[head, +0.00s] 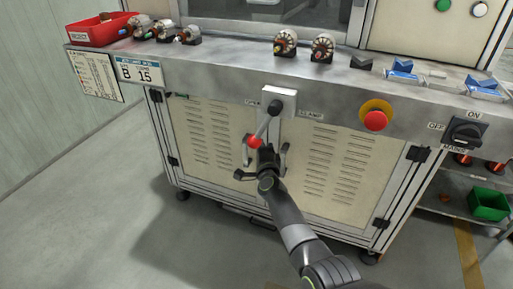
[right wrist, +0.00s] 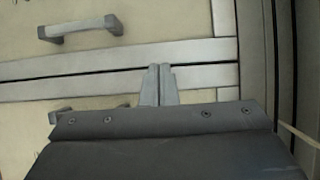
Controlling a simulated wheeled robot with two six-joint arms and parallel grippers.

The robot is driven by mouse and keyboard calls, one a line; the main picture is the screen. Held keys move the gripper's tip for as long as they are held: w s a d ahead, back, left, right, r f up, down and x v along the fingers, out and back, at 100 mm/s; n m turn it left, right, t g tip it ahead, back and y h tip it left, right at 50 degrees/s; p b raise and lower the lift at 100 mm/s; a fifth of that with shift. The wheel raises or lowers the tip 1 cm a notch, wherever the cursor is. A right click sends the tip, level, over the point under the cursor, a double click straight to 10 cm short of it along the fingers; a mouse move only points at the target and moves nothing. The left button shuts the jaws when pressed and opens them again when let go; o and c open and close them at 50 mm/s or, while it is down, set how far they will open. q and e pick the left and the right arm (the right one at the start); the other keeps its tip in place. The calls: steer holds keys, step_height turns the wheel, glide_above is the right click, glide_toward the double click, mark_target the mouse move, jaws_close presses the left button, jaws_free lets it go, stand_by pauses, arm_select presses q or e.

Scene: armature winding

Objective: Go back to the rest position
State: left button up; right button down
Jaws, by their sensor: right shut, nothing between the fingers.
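One arm of mine comes in from the bottom right of the head view, and its right gripper (head: 266,150) is in front of the cabinet doors. In the right wrist view the two fingers (right wrist: 159,85) are together with nothing between them, over the seam between the doors. In the head view the gripper is just below a lever with a red knob (head: 255,141), which hangs from a white plate (head: 281,98) on the bench front. Whether the gripper touches the lever cannot be told. My left gripper is not in view.
The bench top holds a red bin (head: 101,32), several armatures (head: 285,43) and blue V-blocks (head: 402,69). A red emergency button (head: 375,120) and a black rotary switch (head: 466,133) are on the front. A door handle (right wrist: 82,31) is near the gripper. Floor at left is free.

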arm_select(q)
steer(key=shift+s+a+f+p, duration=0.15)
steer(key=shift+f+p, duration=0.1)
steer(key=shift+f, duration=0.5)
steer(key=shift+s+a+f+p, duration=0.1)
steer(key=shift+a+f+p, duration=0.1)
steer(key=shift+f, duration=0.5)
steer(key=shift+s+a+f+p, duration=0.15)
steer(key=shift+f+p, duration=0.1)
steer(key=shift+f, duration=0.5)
arm_select(e)
steer(key=shift+s+a+f, duration=0.1)
steer(key=shift+s+a, duration=0.1)
steer(key=shift+s, duration=0.4)
steer(key=shift+s+a+f, duration=0.1)
steer(key=shift+s+a, duration=0.15)
steer(key=shift+s, duration=0.4)
steer(key=shift+s+a, duration=0.2)
steer(key=shift+s, duration=0.4)
